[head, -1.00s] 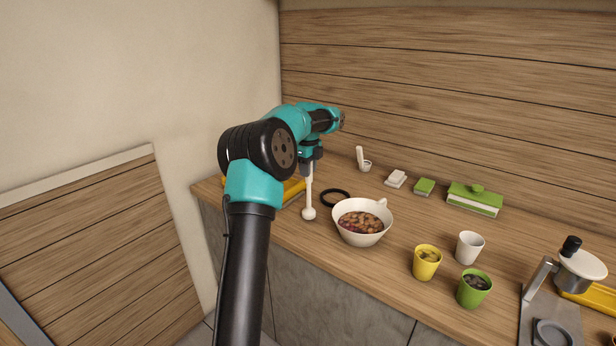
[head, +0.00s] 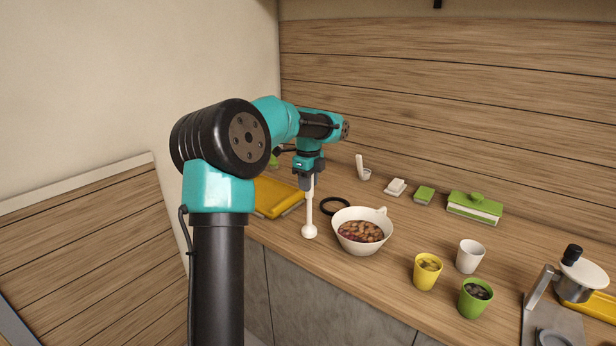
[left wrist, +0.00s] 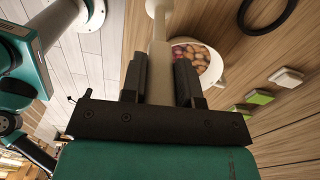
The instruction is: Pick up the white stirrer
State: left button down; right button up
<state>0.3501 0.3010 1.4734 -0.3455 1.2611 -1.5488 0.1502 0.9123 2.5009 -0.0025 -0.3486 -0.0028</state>
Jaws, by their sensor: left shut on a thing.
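The white stirrer (head: 310,212) hangs upright below my left gripper (head: 308,183), with its rounded end low, at or just over the counter, left of the white bowl. My left gripper is shut on the stirrer's upper handle. In the left wrist view the white stirrer (left wrist: 160,40) runs up from between the two dark fingers of my left gripper (left wrist: 161,75). I cannot tell whether the rounded end touches the counter. My right gripper is not in view.
The white bowl (head: 345,240) of brown and reddish pieces stands just right of the stirrer. A black ring (head: 334,206) lies behind. A yellow tray (head: 272,198) is at left. Yellow (head: 427,273), white (head: 469,257) and green (head: 474,299) cups stand to the right.

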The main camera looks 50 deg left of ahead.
pick_arm(q)
jog(key=s+d, duration=0.4)
jog(key=d, duration=0.1)
jog(key=shift+s+d+r, duration=0.15)
jog(key=shift+s+r, duration=0.15)
